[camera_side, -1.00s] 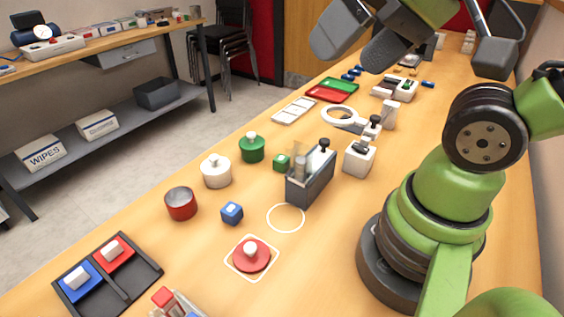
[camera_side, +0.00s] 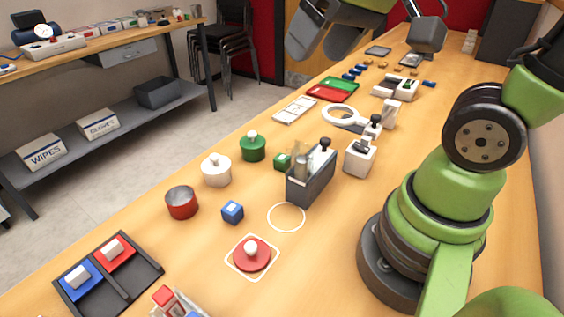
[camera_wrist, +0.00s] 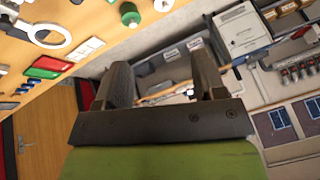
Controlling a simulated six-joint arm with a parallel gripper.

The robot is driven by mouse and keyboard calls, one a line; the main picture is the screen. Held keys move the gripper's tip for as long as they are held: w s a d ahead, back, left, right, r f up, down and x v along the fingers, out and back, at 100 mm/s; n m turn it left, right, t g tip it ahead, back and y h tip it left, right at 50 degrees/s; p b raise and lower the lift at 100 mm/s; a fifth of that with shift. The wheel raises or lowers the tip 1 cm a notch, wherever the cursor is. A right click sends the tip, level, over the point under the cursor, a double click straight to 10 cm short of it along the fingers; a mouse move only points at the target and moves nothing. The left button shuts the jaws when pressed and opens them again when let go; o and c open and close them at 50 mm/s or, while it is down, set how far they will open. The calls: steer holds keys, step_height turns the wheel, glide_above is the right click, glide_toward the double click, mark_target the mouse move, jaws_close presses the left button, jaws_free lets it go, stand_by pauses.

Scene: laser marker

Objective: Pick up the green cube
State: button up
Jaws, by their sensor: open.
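The green cube (camera_side: 281,161) sits on the wooden table in the side view, just left of a grey open holder (camera_side: 310,180) that stands close to it. It has a pale patch on top. My gripper (camera_side: 322,54) is high at the top of the side view, well above and apart from the cube, partly cut off by the picture edge. In the wrist view my gripper (camera_wrist: 160,75) shows two dark fingers spread apart with nothing between them. I cannot make out the cube for sure in the wrist view.
A green knobbed pot (camera_side: 253,147) stands left of the cube, with a white pot (camera_side: 216,170) nearer. A blue cube (camera_side: 232,212), red can (camera_side: 181,203) and red knobbed disc (camera_side: 251,254) are further forward. A white block with a black knob (camera_side: 360,157) stands right of the holder.

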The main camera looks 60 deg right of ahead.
steer(key=w+d+f+n+g, duration=0.1)
steer(key=w+d+f+g, duration=0.1)
steer(key=f, duration=0.4)
steer(key=w+d+f+n+g, duration=0.1)
steer(key=w+d+f, duration=0.3)
steer(key=w+f, duration=0.2)
steer(key=w+d+f+n+g+h, duration=0.1)
steer(key=w+d+f+n+g, duration=0.1)
steer(key=f, duration=0.5)
steer(key=shift+w+d+f+g, duration=0.15)
steer(key=shift+w+d+f, duration=0.1)
steer(key=shift+w, duration=0.35)
steer(key=shift+w+d+f+g, duration=0.1)
steer(key=shift+w+d+g, duration=0.1)
steer(key=shift+w, duration=0.35)
glide_above(282, 157)
steer(key=f, duration=0.4)
steer(key=shift+a+f, duration=0.25)
steer(key=f, duration=0.6)
steer(key=shift+d, duration=0.2)
steer(key=shift+r, duration=0.1)
steer(key=c, duration=1)
